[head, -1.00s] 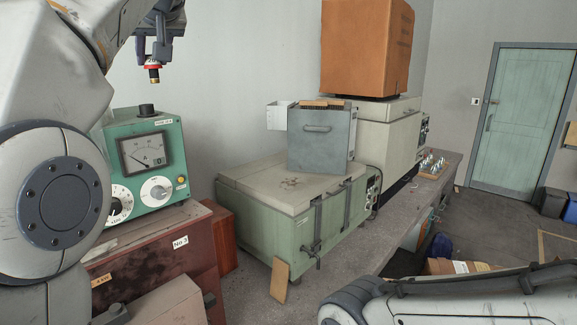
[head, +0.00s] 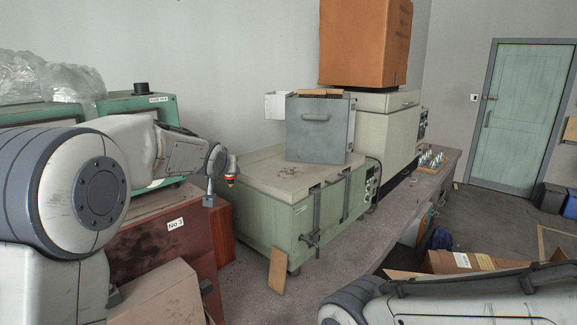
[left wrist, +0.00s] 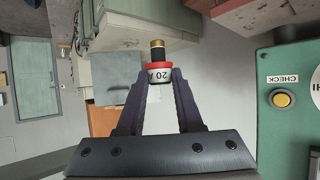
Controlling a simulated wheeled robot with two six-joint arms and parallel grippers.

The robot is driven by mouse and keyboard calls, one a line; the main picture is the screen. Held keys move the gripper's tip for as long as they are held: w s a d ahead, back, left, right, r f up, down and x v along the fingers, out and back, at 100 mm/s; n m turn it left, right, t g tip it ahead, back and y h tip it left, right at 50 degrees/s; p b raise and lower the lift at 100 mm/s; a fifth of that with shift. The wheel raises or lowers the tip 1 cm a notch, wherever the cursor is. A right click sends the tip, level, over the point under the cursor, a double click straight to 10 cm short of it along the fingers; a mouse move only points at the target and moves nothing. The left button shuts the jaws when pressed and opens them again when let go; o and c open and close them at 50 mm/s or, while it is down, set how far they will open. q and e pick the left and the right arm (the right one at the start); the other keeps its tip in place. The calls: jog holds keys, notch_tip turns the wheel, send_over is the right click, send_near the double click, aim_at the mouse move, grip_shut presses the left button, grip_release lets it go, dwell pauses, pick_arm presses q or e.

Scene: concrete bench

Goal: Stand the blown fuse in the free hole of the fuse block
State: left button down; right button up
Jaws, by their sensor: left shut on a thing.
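My left gripper (head: 222,172) is shut on the fuse (head: 232,176), in front of the green bench unit. In the left wrist view the fuse (left wrist: 157,70) sits between the fingertips (left wrist: 156,88). It has a white body marked 20, a red collar and a dark end with a brass tip pointing away from the gripper. A small block with several shiny upright pieces (head: 430,161) stands far off on the bench at the right; it may be the fuse block, but its holes are too small to make out. My right gripper is out of view.
A green unit (head: 292,205) carries a grey box (head: 318,135). Behind is a cream cabinet (head: 385,130) under an orange carton (head: 365,42). A brown No.3 box (head: 185,250) is near my left arm.

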pick_arm(q)
jog(key=s+f+m+h+b, duration=0.1)
jog(key=s+f+b, duration=0.15)
jog(key=f, duration=0.85)
jog(key=s+f+b, duration=0.2)
jog(key=s+f, duration=0.1)
jog(key=f, duration=0.8)
jog(key=s+a+f+n+y+b, duration=0.1)
jog(key=s+a+f+b, duration=0.1)
jog(key=s+f, duration=0.7)
jog(key=shift+s+a, duration=0.25)
jog(key=shift+s, duration=0.15)
